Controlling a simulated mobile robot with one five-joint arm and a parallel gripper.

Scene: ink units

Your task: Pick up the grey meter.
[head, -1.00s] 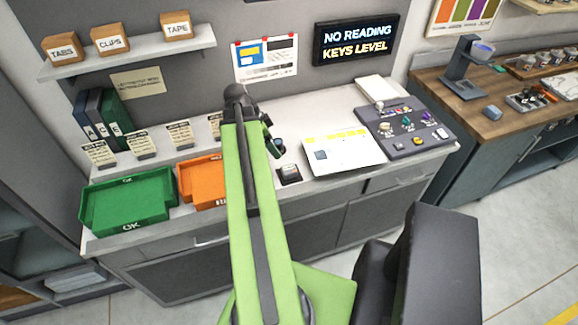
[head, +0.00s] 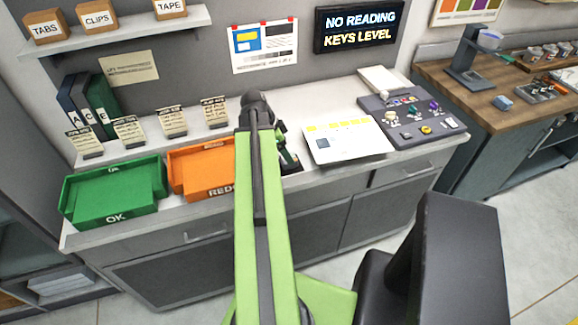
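My gripper (head: 287,154) hangs at the far end of my green arm, low over the grey counter, between the orange tray and the white sheet. A small dark block (head: 291,168) with a light top sits on the counter right at my gripper and is largely hidden by it. It may be the grey meter, but I cannot tell for certain. Whether the fingers touch it, and whether they are open or shut, cannot be made out. A small blue-grey block (head: 503,102) lies on the wooden bench at right, well away from my gripper.
The green OK tray (head: 115,194) and the orange tray (head: 203,174) stand left of my arm. A white sheet (head: 347,138) and a grey key panel (head: 412,122) lie to the right. Several small cards stand behind the trays. A sign (head: 358,26) reads "NO READING KEYS LEVEL".

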